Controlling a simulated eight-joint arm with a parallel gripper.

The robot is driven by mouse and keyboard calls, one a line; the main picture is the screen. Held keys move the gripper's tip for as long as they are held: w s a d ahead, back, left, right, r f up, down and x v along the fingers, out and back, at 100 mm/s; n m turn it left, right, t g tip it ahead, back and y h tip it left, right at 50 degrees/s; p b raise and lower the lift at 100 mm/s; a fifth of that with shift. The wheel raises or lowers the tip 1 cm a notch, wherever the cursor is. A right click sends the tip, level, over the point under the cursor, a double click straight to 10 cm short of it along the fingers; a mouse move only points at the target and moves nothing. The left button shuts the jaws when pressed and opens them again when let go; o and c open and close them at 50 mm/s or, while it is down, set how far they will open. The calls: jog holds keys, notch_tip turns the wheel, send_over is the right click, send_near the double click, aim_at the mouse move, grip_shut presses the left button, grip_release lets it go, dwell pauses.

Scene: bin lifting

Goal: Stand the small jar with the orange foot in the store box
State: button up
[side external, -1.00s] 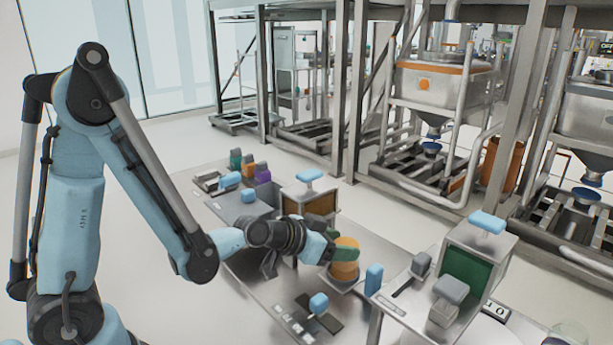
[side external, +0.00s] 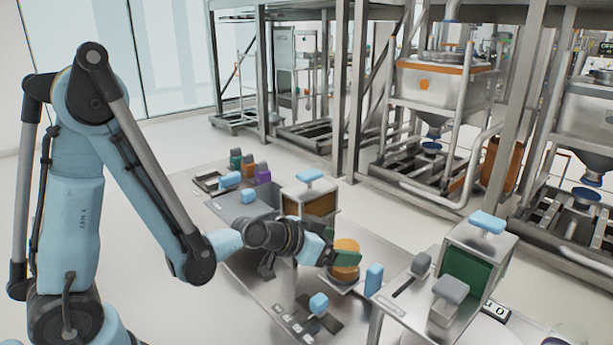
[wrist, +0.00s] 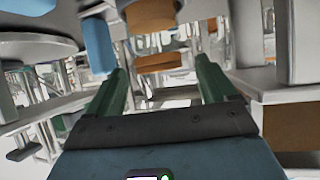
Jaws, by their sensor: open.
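My gripper (side external: 345,258) is open, its green fingers level with the middle of a small jar with an orange top (side external: 346,244) and an orange foot (side external: 344,273). The jar stands upright on a round dish (side external: 341,286). One finger hides the jar's middle in the side view. In the wrist view, orange bands of the jar (wrist: 158,62) show between and beyond the open fingers (wrist: 160,75); contact cannot be told. A metal box with a brown-orange front (side external: 310,200) and a box with a green face (side external: 465,270) stand nearby. I cannot tell which is the store box.
A blue block (side external: 374,279) stands close to the right of the dish. A blue-knobbed fixture (side external: 319,303) is in front. Several coloured blocks (side external: 248,163) line the back left. Bare metal table (side external: 265,295) shows left of the fixture.

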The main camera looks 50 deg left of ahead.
jog(key=v, duration=1.1)
jog(key=shift+s+d+r, duration=0.15)
jog(key=shift+d+r, duration=0.05)
jog(key=shift+r, duration=0.05)
dwell(0.3)
jog(key=shift+s+f+g, duration=0.15)
jog(key=shift+s+g, duration=0.4)
jog(key=shift+g, duration=0.55)
jog(key=shift+o, duration=0.6)
jog(key=s+a+n+g+y, duration=0.2)
jog(key=s, duration=0.1)
jog(key=shift+s+r+g, duration=0.1)
jog(key=shift+r+g, duration=0.3)
